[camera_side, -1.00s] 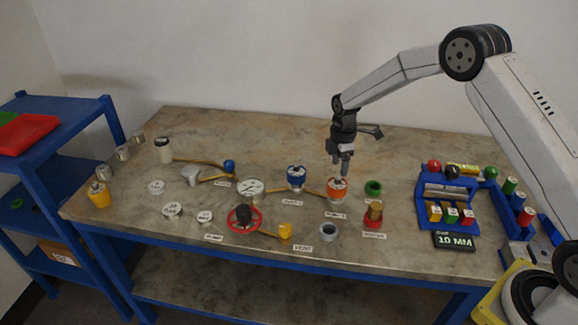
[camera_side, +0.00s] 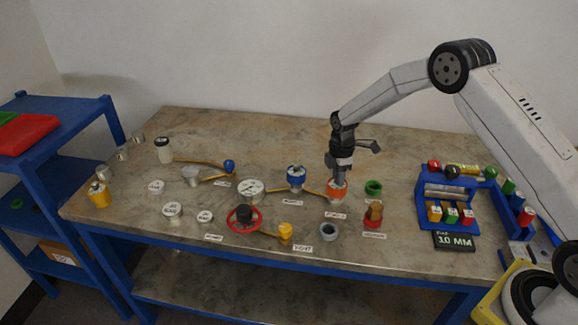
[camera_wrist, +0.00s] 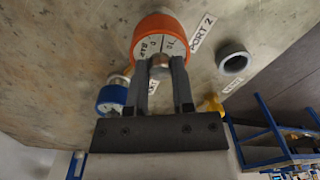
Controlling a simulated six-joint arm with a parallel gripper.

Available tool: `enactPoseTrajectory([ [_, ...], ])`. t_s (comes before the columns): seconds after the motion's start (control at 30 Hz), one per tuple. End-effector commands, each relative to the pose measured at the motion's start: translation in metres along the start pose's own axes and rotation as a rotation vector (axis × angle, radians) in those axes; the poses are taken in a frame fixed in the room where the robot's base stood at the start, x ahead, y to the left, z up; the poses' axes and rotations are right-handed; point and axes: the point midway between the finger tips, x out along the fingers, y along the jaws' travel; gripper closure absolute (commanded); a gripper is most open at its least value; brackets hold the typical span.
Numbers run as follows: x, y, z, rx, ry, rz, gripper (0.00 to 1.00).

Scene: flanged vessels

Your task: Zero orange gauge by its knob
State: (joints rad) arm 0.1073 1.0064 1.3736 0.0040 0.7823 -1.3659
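The orange gauge (camera_side: 338,195) stands on the table with its white dial face up. In the wrist view the orange gauge (camera_wrist: 163,24) is at the top, with a small metallic knob (camera_wrist: 160,63) at its centre. My gripper (camera_side: 338,180) points straight down over the gauge, its tips down at the dial. In the wrist view the two fingers of my gripper (camera_wrist: 160,72) stand on either side of the knob. I cannot tell whether they press on it. The fingers and knob hide part of the dial.
A blue gauge (camera_side: 296,178) stands just left of the orange one, and a grey ring (camera_side: 329,231) in front. A green ring (camera_side: 373,188) and a red-based brass fitting (camera_side: 374,213) stand to the right. A blue rack (camera_side: 447,190) is further right.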

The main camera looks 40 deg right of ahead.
Motion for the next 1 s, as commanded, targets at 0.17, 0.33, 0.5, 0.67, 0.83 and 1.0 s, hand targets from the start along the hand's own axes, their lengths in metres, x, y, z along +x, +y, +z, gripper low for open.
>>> enactPoseTrajectory([
  [0.17,-0.0005,0.0005,0.0000,0.002,0.000,0.002,1.00],
  [0.33,-0.0006,0.0006,-0.0001,0.023,0.001,0.002,1.00],
  [0.5,-0.0006,0.0006,-0.0002,0.077,0.003,0.001,1.00],
  [0.67,-0.0005,0.0005,-0.0005,0.169,0.006,0.000,1.00],
  [0.83,-0.0006,0.0005,-0.0007,0.303,0.010,0.000,1.00],
  [1.0,-0.0006,0.0006,-0.0007,0.460,0.014,0.000,1.00],
])
